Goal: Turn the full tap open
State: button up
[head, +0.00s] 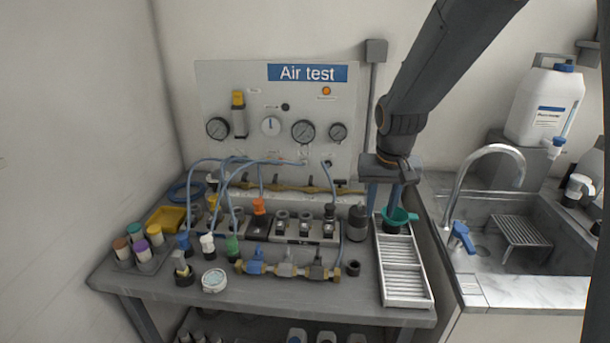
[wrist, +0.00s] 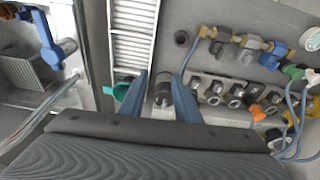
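A brass manifold on the bench front carries small taps with a blue handle (head: 255,266), a grey handle (head: 285,268) and a black handle (head: 318,270). In the wrist view the blue handle (wrist: 272,54) is at upper right. I cannot read which tap is called full. A sink tap with a blue lever (head: 463,237) stands at the right. My gripper (head: 384,208) points down at the bench's right side, away from the manifold. In the wrist view its blue fingers (wrist: 160,85) are apart, with nothing held between them. A dark cylinder (wrist: 163,90) shows beyond the gap.
A green funnel (head: 399,216) is close to my fingers, above a slatted white rack (head: 405,275). A row of fittings with blue hoses (head: 303,228) stands behind the manifold. The Air test panel (head: 275,105) backs the bench. A round gauge (head: 214,280) lies at front left.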

jog(key=w+a, duration=0.7)
jog(key=w, duration=0.4)
jog(key=t+p, duration=0.1)
jog(key=t, duration=0.1)
send_near(311, 178)
jog(key=shift+p+x, duration=1.35)
jog(key=shift+x, duration=2.45)
jog(key=shift+s, duration=0.1)
grip_shut()
